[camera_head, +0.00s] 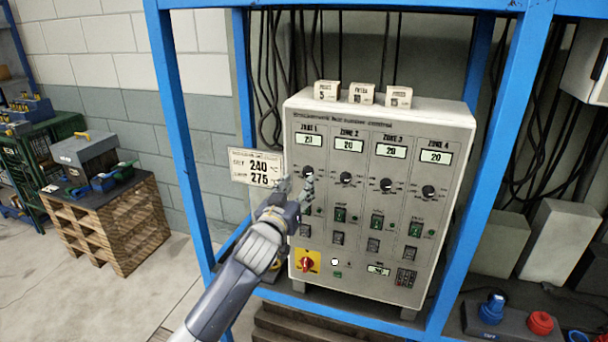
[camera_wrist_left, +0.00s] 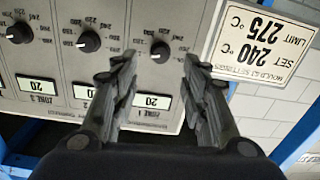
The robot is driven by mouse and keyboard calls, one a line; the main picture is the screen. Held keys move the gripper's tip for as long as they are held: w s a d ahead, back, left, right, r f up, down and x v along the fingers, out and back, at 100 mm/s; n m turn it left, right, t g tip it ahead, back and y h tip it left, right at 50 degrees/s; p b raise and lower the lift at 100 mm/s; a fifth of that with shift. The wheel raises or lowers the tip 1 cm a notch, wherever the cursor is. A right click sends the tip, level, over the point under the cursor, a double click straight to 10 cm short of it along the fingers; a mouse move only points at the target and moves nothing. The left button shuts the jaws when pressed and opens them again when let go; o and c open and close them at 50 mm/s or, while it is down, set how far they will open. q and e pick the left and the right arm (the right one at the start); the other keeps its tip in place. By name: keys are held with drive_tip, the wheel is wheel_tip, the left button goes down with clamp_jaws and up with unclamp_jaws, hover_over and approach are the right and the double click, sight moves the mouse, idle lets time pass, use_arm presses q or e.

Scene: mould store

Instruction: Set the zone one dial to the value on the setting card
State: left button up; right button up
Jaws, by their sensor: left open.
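The grey control box (camera_head: 456,130) has dials for zones 1 to 4. The zone one dial (camera_head: 308,172) is a black knob below a display (camera_head: 309,140) reading 20. My left gripper (camera_head: 296,188) is open in front of that dial and partly overlaps it. In the left wrist view, which is upside down, the dial (camera_wrist_left: 160,49) shows between the open fingers (camera_wrist_left: 160,64); nothing is held. I cannot tell how close the fingertips are to the panel. The setting card (camera_head: 257,167) reads SET 240 °C, LIMIT 275 °C. My right gripper is out of view.
The zone 2 dial (camera_head: 346,178) sits just right of zone one. Switches and a red knob (camera_head: 306,264) on yellow lie below. Blue frame posts (camera_head: 183,130) stand around the box. Small labelled blocks (camera_head: 361,93) sit on top. A wooden pallet stack (camera_head: 130,228) stands at left.

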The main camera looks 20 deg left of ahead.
sight(306, 174)
use_arm(q)
drive_tip(key=shift+w+p, duration=0.5)
drive_tip(key=shift+w, duration=2.4)
drive_tip(key=shift+c, duration=0.5)
clamp_jaws()
